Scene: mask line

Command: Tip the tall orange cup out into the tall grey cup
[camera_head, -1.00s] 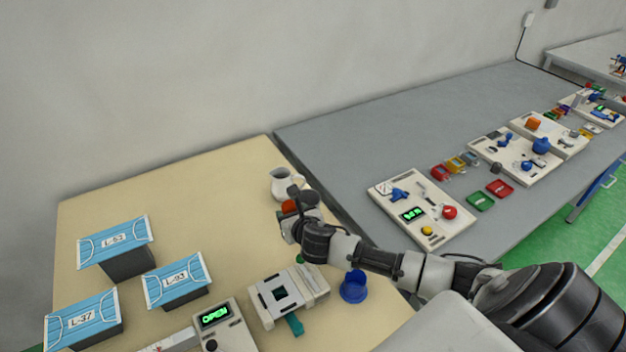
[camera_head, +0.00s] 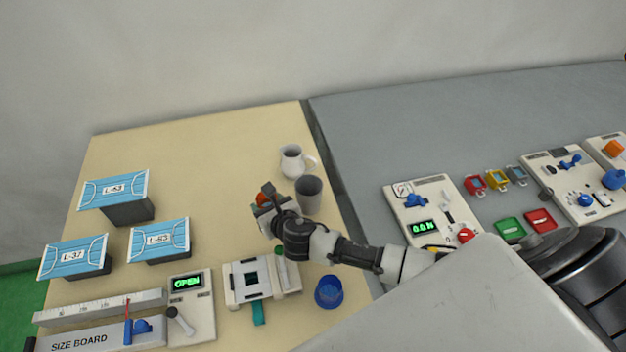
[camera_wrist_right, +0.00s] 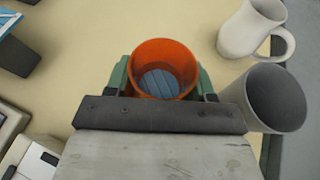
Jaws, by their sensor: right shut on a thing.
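The tall orange cup (camera_wrist_right: 163,52) is between the green-padded fingers of my right gripper (camera_wrist_right: 162,82) in the right wrist view, with something ribbed and blue-grey inside. The cup stands about upright. In the head view only a bit of the orange cup (camera_head: 262,198) shows behind my right gripper (camera_head: 268,208), which is shut on it. The tall grey cup (camera_head: 309,194) stands upright just right of the gripper; it also shows in the right wrist view (camera_wrist_right: 268,98), and I see nothing in it. My left gripper is out of view.
A white jug (camera_head: 292,162) stands behind the grey cup. A blue cup (camera_head: 328,292) and a white device (camera_head: 248,280) are nearer. Mask-topped boxes (camera_head: 160,238) stand left. The table (camera_head: 210,150) is clear behind the gripper.

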